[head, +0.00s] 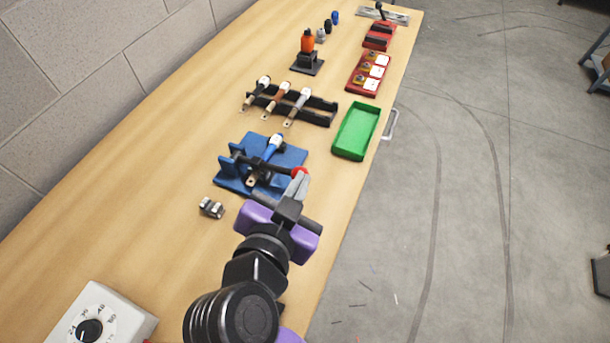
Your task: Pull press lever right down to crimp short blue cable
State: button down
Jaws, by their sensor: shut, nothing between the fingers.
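The blue press (222,180) stands on the bench in the middle of the head view. Its dark lever (273,167) runs low across the press and ends at the right in a red knob (299,172). The short blue cable (272,147) lies in the press, its blue part toward the back and its metal end toward the front. My gripper (298,184) is shut and empty. Its fingertips are right at the red knob and cover its lower part; I cannot tell whether they touch it.
Behind the press are a black rack (318,110) with several cables and a green tray (345,141) at the bench's right edge. Small metal pieces (211,207) lie left of my arm. A white dial box (118,312) stands at the front left. A wall borders the left.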

jog(key=v, duration=0.4)
jog(key=shift+s+r, duration=0.2)
